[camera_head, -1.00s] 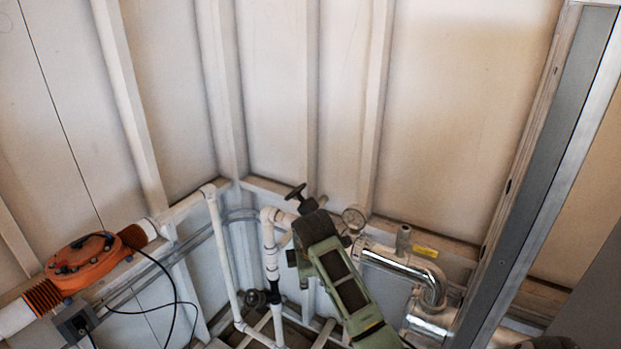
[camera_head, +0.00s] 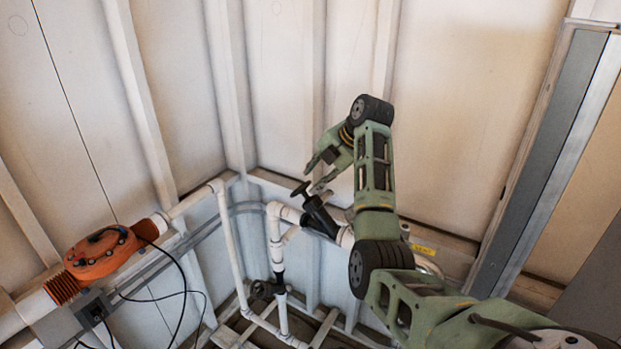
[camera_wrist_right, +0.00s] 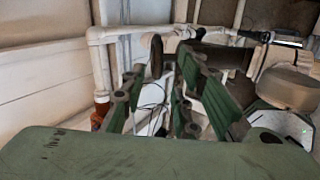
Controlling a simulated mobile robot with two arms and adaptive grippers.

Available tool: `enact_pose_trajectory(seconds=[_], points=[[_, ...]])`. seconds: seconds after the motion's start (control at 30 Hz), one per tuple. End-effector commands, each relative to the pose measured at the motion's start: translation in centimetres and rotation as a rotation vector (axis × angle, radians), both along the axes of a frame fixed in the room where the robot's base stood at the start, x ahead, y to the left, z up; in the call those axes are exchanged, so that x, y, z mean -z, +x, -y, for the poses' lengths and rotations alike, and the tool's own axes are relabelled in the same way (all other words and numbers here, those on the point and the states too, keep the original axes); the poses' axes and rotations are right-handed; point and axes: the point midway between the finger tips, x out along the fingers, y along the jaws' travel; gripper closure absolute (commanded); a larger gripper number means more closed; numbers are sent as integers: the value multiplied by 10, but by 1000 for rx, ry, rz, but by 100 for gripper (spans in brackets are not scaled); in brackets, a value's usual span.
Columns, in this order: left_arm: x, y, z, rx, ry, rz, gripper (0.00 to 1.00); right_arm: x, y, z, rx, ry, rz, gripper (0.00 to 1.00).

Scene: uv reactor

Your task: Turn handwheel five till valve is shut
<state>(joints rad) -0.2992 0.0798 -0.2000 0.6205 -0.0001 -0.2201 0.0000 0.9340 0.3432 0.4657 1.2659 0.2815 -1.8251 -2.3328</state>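A black handwheel (camera_head: 302,190) sits on the end of a black valve (camera_head: 320,216) in the white pipework near the corner. No number on it can be read. My right gripper (camera_head: 316,173) is just above and right of the handwheel, with its fingers pointing down-left. In the right wrist view the gripper's green fingers (camera_wrist_right: 156,88) are spread apart and nothing is between them. The handwheel (camera_wrist_right: 157,55) shows edge-on beyond the gap, with the dark valve body (camera_wrist_right: 215,55) to its right. I cannot tell whether a finger touches it. My left gripper is not in view.
White pipes (camera_head: 229,250) run down and along the wall corner. An orange unit (camera_head: 103,254) with black cables is at the left. A dark low fitting (camera_head: 262,290) sits near the pipes' foot. A grey metal post (camera_head: 550,165) stands at the right.

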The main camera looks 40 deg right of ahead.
Motion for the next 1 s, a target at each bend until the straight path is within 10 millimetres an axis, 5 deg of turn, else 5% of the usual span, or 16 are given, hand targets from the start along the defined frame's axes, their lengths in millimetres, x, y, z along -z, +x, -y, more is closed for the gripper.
enact_pose_trajectory(seconds=[0.3, 0.6, 0.9, 1.0], points=[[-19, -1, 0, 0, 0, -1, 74, 30, 20, -7, 0, 1, -1, 72], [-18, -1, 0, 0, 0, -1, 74, 34, 22, -7, 2, -1, -1, 72], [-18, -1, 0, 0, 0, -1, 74, 34, 21, -7, 2, -1, -1, 98], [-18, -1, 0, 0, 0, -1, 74, 34, 21, -7, 1, -1, -1, 100]])
